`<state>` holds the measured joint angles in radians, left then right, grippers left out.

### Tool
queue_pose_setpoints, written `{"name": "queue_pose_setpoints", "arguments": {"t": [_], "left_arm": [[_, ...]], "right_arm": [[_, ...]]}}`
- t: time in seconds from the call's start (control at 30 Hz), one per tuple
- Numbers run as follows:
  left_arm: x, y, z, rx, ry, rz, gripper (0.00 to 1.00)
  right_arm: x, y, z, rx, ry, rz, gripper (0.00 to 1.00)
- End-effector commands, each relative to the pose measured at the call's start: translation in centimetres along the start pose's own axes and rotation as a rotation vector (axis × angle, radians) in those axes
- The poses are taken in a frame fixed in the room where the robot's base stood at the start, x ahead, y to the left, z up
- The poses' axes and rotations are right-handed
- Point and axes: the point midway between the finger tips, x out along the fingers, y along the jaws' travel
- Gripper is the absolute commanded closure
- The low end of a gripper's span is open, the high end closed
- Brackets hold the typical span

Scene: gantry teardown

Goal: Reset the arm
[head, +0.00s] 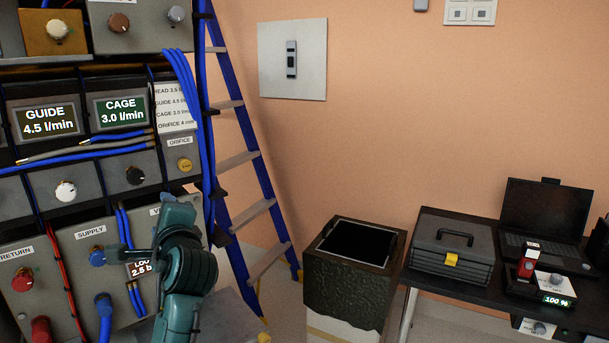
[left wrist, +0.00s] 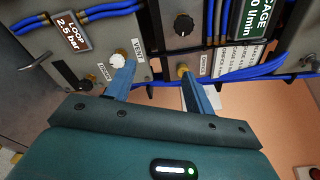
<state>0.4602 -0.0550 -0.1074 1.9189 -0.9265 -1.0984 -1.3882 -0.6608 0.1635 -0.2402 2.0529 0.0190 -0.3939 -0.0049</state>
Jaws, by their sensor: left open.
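My left gripper (left wrist: 158,90) has its two blue fingers apart with nothing between them, pointed at the control panel. In the left wrist view one finger is close to the white VENT knob (left wrist: 118,60), and the other is close to the yellow ORIFICE knob (left wrist: 182,71); I cannot tell whether either touches. In the head view my teal left arm (head: 180,270) rises in front of the panel and covers part of the VENT label and the LOOP display (head: 139,269). My right gripper is not in view.
Blue hoses (head: 185,90) hang at the panel's right edge. A blue ladder (head: 245,160) stands behind. A dark open-topped bin (head: 345,290) stands centre right. A black table (head: 480,302) holds a toolbox (head: 453,255) and laptop (head: 545,215). Wall and floor show between ladder and bin.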

Motion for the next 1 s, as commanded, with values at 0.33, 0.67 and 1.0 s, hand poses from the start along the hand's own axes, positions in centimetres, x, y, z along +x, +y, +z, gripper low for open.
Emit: {"name": "queue_pose_setpoints", "arguments": {"t": [0.33,0.67,1.0], "left_arm": [[-9.8,21.1,-10.9,-0.603,0.504,0.303,0.46],[-25.8,34.5,-11.4,-1.310,0.590,0.907,0.46],[-29.6,36.4,-10.6,-1.500,0.532,1.069,0.46]], "right_arm": [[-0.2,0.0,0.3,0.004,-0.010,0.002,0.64],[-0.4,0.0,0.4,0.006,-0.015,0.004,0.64],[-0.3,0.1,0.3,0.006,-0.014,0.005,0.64]]}}
